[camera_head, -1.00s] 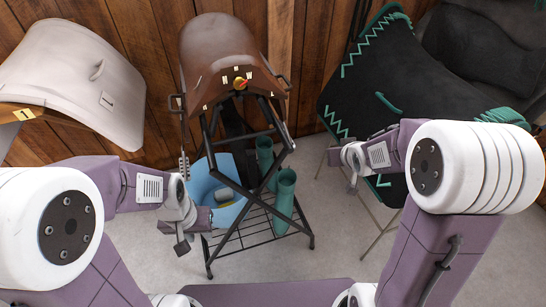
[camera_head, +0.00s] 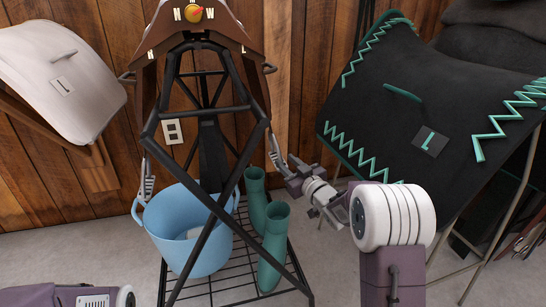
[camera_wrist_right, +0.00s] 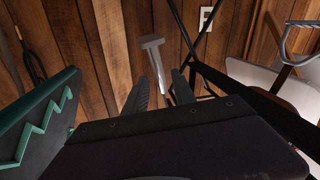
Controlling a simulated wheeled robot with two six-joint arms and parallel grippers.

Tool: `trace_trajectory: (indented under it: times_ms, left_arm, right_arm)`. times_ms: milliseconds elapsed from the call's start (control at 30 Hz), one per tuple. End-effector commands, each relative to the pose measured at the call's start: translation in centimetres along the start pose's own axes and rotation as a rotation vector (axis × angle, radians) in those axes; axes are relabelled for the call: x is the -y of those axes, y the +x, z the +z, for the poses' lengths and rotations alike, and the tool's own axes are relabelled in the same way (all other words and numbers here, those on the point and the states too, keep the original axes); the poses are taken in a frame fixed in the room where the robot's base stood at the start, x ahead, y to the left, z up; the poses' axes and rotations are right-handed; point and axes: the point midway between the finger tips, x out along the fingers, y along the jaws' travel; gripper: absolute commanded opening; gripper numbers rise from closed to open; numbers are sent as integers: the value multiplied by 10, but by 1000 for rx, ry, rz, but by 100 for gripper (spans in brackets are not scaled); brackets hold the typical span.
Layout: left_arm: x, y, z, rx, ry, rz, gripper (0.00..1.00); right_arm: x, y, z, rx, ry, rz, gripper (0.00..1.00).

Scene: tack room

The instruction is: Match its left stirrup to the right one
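The brown saddle (camera_head: 205,45) sits on a black rack (camera_head: 208,120), with a red and yellow dial at its top. A grey stirrup hangs at each side. The one on the picture's left (camera_head: 147,182) shows lower than the one on the right (camera_head: 276,152). My right gripper (camera_head: 292,172) is beside the right-hand stirrup; the head view does not show contact. In the right wrist view my right gripper (camera_wrist_right: 160,90) has its two fingers apart. A grey T-shaped piece (camera_wrist_right: 152,52), seemingly a stirrup, shows beyond them. My left gripper is out of view.
A black pad with green zigzag trim (camera_head: 390,110) stands at right, a white saddle (camera_head: 60,80) at left. A wood wall is behind.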

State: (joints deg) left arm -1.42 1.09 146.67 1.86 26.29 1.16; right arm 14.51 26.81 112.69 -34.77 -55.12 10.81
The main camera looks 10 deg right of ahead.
Motion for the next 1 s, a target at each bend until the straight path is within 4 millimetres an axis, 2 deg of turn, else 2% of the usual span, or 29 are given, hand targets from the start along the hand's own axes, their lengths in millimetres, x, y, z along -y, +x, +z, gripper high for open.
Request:
trace_trajectory:
  times_ms: [33,67,100,133,300,400,767,900,1000]
  left_arm:
    - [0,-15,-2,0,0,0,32]
    - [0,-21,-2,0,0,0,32]
    - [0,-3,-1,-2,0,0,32]
    - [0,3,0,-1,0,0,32]
    - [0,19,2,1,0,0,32]
    - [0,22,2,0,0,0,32]
    - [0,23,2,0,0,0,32]
    - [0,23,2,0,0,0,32]
    - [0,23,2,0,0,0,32]
  right_arm:
    - [0,9,-7,3,0,-4,32]
    - [0,15,-8,4,1,-4,32]
    - [2,24,4,-2,-2,-3,32]
    - [2,31,5,-3,-2,-3,32]
    - [2,62,4,-1,-2,-2,32]
    - [2,74,3,0,-1,-1,32]
    - [1,81,0,3,0,0,32]
    - [1,81,0,3,0,0,0]
    - [1,81,0,3,0,0,0]
